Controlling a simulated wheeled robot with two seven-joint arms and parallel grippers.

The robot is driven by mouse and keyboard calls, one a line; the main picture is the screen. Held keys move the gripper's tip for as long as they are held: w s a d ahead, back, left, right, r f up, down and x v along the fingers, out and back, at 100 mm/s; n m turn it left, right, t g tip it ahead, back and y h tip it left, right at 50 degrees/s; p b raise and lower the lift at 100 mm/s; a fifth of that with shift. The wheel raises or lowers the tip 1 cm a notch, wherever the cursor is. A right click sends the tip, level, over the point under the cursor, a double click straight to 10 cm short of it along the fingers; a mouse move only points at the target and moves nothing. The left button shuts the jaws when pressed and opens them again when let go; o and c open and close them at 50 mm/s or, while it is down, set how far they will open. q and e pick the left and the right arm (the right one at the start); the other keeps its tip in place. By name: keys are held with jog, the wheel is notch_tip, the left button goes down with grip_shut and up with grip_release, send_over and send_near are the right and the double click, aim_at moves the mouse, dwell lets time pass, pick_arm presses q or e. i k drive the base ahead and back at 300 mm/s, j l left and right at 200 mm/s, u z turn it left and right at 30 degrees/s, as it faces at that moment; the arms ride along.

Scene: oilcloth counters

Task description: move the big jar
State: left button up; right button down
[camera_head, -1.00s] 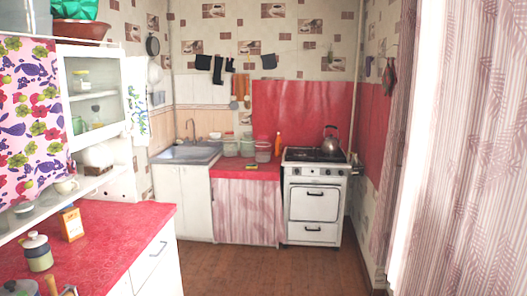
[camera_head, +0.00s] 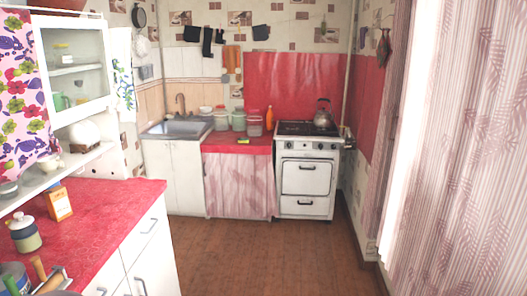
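Several jars and containers stand on the far red counter between the sink and the stove. One is a clear jar with a reddish lid (camera_head: 254,124), and beside it stands a pale greenish container (camera_head: 238,121). I cannot tell for sure which is the big jar. Neither of my grippers is in view.
The near left counter (camera_head: 110,205) also holds an orange-brown box (camera_head: 59,203) and pots at its front corner. A stove (camera_head: 305,180) with a kettle (camera_head: 322,114) stands right of the far counter. A sink (camera_head: 178,128) is left. The brown floor (camera_head: 255,255) is clear.

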aim_at(255, 121)
jog(key=i, duration=3.25)
jog(key=i+j, duration=0.1)
jog(key=i, duration=1.5)
jog(key=i+j+z, duration=0.1)
jog(key=i, duration=0.75)
jog(key=i+j, duration=0.2)
jog(key=i, duration=0.6)
jog(key=i+j, duration=0.25)
jog(key=i+z, duration=0.05)
